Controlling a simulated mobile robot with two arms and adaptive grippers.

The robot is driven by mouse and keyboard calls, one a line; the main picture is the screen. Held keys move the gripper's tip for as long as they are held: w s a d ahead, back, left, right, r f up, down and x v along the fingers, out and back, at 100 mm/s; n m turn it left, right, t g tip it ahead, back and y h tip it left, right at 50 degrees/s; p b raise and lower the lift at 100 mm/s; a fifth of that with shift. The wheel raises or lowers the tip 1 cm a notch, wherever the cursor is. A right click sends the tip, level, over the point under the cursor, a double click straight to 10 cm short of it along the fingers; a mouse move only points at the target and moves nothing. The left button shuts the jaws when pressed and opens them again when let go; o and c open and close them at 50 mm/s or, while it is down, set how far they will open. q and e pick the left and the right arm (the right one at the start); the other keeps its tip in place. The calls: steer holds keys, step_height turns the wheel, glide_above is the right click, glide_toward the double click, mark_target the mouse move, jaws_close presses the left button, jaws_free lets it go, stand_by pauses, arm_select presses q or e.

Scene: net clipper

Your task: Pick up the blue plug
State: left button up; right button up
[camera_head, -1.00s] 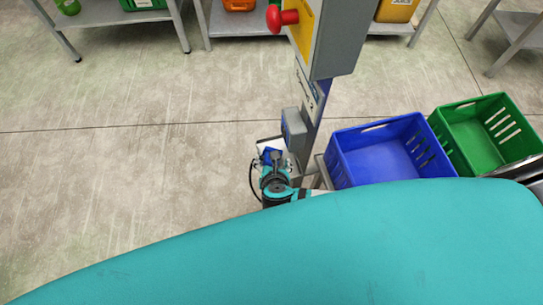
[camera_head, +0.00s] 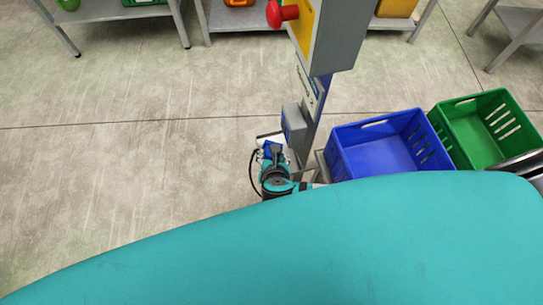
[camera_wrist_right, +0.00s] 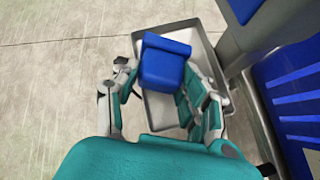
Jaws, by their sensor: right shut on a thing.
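The blue plug (camera_wrist_right: 166,62) is a blocky blue piece in the right wrist view, between the fingers of my right gripper (camera_wrist_right: 160,88). The gripper is shut on it. A grey tray (camera_wrist_right: 207,48) lies beneath the plug; I cannot tell whether the plug still touches it. In the head view my right gripper (camera_head: 275,168) is beside the post, with the blue plug (camera_head: 272,150) at its tip. My left gripper is not in view.
A grey post (camera_head: 312,95) with a red knob (camera_head: 282,13) and a small grey box (camera_head: 294,125) stands close by. A blue crate (camera_head: 345,165) and a green crate (camera_head: 452,150) are to the right. Shelves (camera_head: 105,10) line the back. The floor (camera_head: 120,170) at left is clear.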

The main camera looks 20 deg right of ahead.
step_height(320, 180, up, 3)
steer(key=shift+f+p, duration=0.1)
steer(key=shift+p, duration=0.2)
steer(key=s+a+r, duration=0.1)
steer(key=s+a, duration=0.7)
steer(key=s, duration=0.5)
steer(key=shift+s+a, duration=0.2)
steer(key=shift+s, duration=0.15)
